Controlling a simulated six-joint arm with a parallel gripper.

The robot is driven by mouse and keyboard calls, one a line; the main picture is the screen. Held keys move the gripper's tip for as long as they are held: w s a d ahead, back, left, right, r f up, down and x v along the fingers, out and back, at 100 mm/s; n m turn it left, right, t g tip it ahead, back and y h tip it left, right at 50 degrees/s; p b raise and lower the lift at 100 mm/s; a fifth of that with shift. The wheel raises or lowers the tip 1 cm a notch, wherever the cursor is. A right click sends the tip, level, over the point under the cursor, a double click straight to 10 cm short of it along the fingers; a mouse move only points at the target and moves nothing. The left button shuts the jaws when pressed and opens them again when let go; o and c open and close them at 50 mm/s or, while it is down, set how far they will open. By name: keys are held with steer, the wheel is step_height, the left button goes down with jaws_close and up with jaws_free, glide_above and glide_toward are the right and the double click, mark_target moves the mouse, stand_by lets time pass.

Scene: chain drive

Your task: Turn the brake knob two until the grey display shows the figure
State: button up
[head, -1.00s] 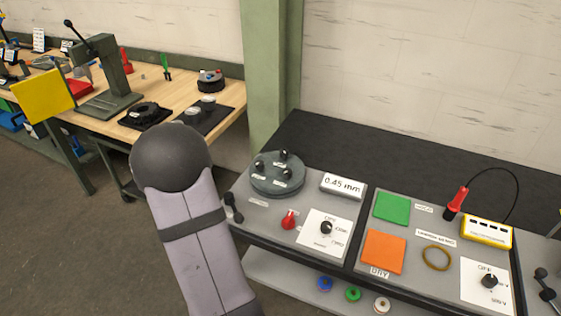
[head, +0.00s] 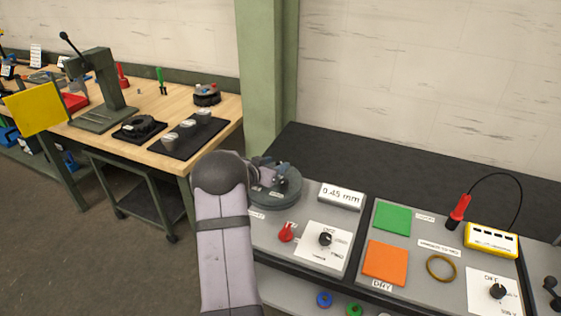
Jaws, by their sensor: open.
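The round grey disc (head: 290,190) stands at the left of the grey panel in the head view. Its small dark knobs are mostly hidden behind my wrist and gripper, so I cannot tell which knob is the second. My gripper (head: 270,178) is over the disc, small and partly covered by my arm; it is open. I cannot tell whether it touches a knob. The grey display (head: 341,197) beside the disc reads 0.45 mm.
A red knob (head: 286,232) and a black dial on a white plate (head: 325,240) lie in front of the display. Green (head: 392,217) and orange (head: 385,263) squares, a brass ring (head: 440,268) and a yellow meter (head: 491,240) are to the right.

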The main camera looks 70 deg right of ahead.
mark_target(281, 160)
steer(key=shift+p+x, duration=0.55)
steer(key=shift+x, duration=1.85)
steer(key=c, duration=1)
steer(key=shift+c, duration=0.2)
steer(key=shift+f+t+b, duration=0.1)
steer(key=shift+t+b, duration=0.3)
steer(key=shift+b, duration=0.35)
steer(key=shift+d+n+t+b, duration=0.1)
steer(key=shift+n+t+b, duration=0.55)
steer(key=shift+b, duration=0.6)
steer(key=n+t+b, duration=0.2)
steer(key=b, duration=0.3)
steer(key=shift+w+b, duration=0.1)
steer(key=shift+b, duration=0.9)
steer(key=shift+r+n+t+b, duration=0.3)
steer(key=shift+n+t+b, duration=0.05)
steer(key=shift+b, duration=0.5)
